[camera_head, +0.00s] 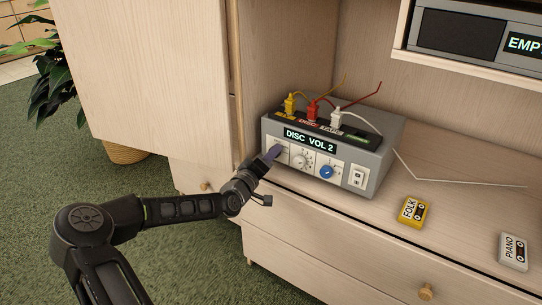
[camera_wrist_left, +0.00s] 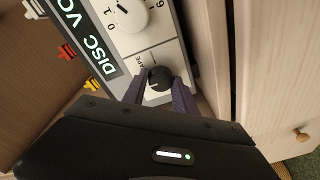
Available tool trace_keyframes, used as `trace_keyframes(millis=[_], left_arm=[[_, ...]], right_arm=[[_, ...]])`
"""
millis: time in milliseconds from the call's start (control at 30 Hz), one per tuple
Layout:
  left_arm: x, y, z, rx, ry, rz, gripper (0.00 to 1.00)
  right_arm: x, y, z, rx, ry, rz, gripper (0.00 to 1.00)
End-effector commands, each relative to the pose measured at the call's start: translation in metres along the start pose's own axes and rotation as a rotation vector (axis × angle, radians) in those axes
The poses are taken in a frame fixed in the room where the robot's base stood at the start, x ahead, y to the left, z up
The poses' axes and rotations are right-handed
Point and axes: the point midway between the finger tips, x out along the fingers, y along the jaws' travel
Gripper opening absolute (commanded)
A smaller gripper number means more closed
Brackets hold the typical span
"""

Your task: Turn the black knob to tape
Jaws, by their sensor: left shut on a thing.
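The grey switch box (camera_head: 375,150) stands on the wooden cabinet top, its lit display (camera_head: 310,141) reading "DISC VOL 2". The black knob (camera_wrist_left: 158,80) shows in the left wrist view on the white front panel, close to a partly covered label ending in "APE". My left gripper (camera_wrist_left: 160,87) has one finger on each side of the knob and is shut on it. In the head view the left gripper (camera_head: 273,154) reaches the left end of the front panel and hides the knob. My right gripper is in neither view.
A white dial (camera_head: 301,160), a blue knob (camera_head: 327,172) and a white switch (camera_head: 358,177) sit right of the gripper. Yellow, red and white plugs (camera_head: 336,118) stand on top. Yellow FOLK (camera_head: 413,211) and white PIANO (camera_head: 513,252) cassettes lie to the right.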

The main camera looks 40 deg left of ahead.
Motion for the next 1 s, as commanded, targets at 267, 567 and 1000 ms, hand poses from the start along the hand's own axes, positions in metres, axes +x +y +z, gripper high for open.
trace_keyframes(millis=[267, 567, 1000], left_arm=[[0.000, -0.002, 0.000, 0.066, 0.004, 0.004, 0.00], [0.000, -0.001, 0.001, 0.259, 0.015, 0.023, 0.00], [0.000, -0.003, 0.002, 0.618, 0.037, 0.057, 0.00]], right_arm=[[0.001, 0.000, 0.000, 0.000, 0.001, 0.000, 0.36], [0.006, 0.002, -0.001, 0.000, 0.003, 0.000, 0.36], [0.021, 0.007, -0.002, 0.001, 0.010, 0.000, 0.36]])
